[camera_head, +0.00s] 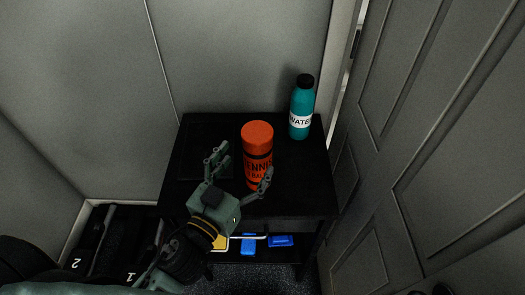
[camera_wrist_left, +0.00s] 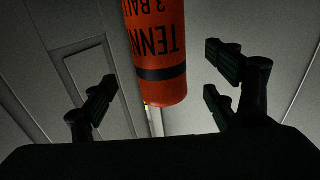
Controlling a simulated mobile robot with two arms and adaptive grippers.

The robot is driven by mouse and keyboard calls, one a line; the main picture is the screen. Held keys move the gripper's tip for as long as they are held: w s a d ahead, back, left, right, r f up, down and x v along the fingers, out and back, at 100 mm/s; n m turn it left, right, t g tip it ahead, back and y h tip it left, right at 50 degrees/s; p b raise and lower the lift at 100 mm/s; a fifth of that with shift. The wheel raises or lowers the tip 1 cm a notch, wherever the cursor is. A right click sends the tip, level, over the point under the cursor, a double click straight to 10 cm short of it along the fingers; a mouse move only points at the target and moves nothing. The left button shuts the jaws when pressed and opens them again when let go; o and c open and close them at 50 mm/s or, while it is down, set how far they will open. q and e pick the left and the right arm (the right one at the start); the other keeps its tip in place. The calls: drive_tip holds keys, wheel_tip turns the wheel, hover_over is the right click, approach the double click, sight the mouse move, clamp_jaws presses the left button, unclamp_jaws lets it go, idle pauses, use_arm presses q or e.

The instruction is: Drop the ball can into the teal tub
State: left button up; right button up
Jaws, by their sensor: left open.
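The ball can (camera_head: 257,150), orange with a black band and tennis lettering, stands upright on a small black table. My left gripper (camera_head: 240,165) is open at the can's near side, one finger to its left and one in front of its right side. In the left wrist view the can (camera_wrist_left: 157,50) lies between the spread fingers (camera_wrist_left: 160,85), with a visible gap on both sides. I do not see the teal tub in either view. My right gripper is not in view.
A teal water bottle (camera_head: 301,110) with a black cap stands right of the can on the black table (camera_head: 210,130). Blue items (camera_head: 281,241) lie on a lower shelf. A panelled door (camera_head: 430,130) is close on the right, and grey walls are behind. Dark numbered objects (camera_head: 115,245) sit at lower left.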

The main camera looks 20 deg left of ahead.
sight(258, 146)
use_arm(q)
drive_tip(key=w, duration=0.1)
drive_tip(key=w+p, duration=0.1)
drive_tip(key=shift+w+d+r, duration=0.2)
drive_tip(key=shift+w, duration=0.2)
drive_tip(key=w, duration=0.1)
drive_tip(key=w+p, duration=0.1)
drive_tip(key=w, duration=0.1)
drive_tip(key=shift+w+d+f, duration=0.25)
drive_tip(key=shift+w+d, duration=0.05)
drive_tip(key=shift+w, duration=0.05)
drive_tip(key=c, duration=1.3)
drive_tip(key=shift+c, duration=1.3)
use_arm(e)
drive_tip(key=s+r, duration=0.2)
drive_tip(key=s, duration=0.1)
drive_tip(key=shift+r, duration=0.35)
use_arm(q)
drive_tip(key=shift+r+p, duration=0.1)
drive_tip(key=shift+p, duration=0.2)
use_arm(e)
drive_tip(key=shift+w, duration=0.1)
